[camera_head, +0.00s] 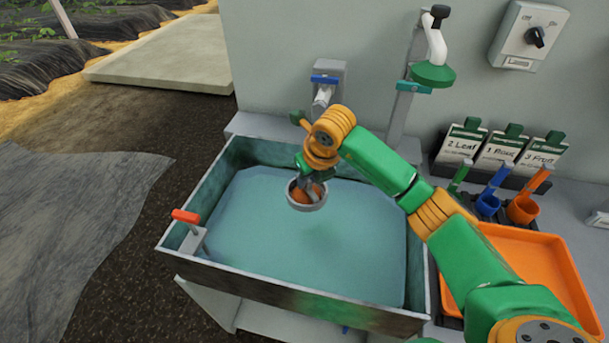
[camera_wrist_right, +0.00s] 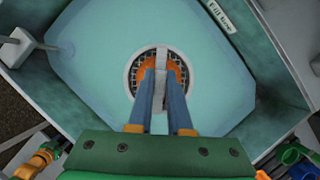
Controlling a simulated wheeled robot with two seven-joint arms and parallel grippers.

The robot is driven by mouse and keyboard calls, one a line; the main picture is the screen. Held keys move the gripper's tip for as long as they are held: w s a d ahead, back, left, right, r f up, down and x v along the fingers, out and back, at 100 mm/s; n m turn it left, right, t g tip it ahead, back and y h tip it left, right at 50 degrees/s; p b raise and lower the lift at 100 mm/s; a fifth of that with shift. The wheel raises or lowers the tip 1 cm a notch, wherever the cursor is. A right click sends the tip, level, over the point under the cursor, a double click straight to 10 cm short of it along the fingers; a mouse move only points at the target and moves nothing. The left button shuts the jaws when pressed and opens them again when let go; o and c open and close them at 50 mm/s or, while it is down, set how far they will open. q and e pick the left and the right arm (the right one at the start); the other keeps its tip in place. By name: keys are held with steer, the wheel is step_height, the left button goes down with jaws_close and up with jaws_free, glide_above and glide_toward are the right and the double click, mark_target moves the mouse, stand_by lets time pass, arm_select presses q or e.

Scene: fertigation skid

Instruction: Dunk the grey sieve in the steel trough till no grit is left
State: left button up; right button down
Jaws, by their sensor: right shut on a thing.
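The steel trough (camera_head: 300,287) holds blue-green water (camera_head: 300,240). The round grey sieve (camera_head: 306,206) is over the middle of the trough, level, with its rim in view; I cannot tell how deep it sits in the water. My right gripper (camera_head: 311,186) reaches in from above and is shut on the sieve. In the right wrist view the fingers close on a grey bar across the sieve (camera_wrist_right: 132,72). Orange-brown matter, which looks like grit (camera_wrist_right: 148,64), lies in the sieve beside the fingers. Mesh shows at its sides.
A tap (camera_head: 325,85) with a blue handle stands behind the trough. A red-handled lever (camera_head: 186,216) is on its left rim. An orange tray (camera_head: 535,262), coloured scoops (camera_head: 490,202) and labelled cards (camera_head: 503,150) are on the right. Open water surrounds the sieve.

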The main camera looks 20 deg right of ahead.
step_height(320, 180, down, 16)
steer(key=b, duration=1.2)
steer(key=shift+w+a+r, duration=0.1)
steer(key=shift+a+r, duration=0.05)
arm_select(q)
step_height(320, 180, down, 13)
steer(key=shift+a+f, duration=0.15)
steer(key=shift+a, duration=0.1)
arm_select(e)
step_height(320, 180, up, 19)
steer(key=p, duration=1.3)
steer(key=shift+f, duration=0.2)
arm_select(q)
step_height(320, 180, up, 14)
steer(key=shift+f, duration=0.25)
arm_select(e)
steer(key=shift+a+f, duration=0.1)
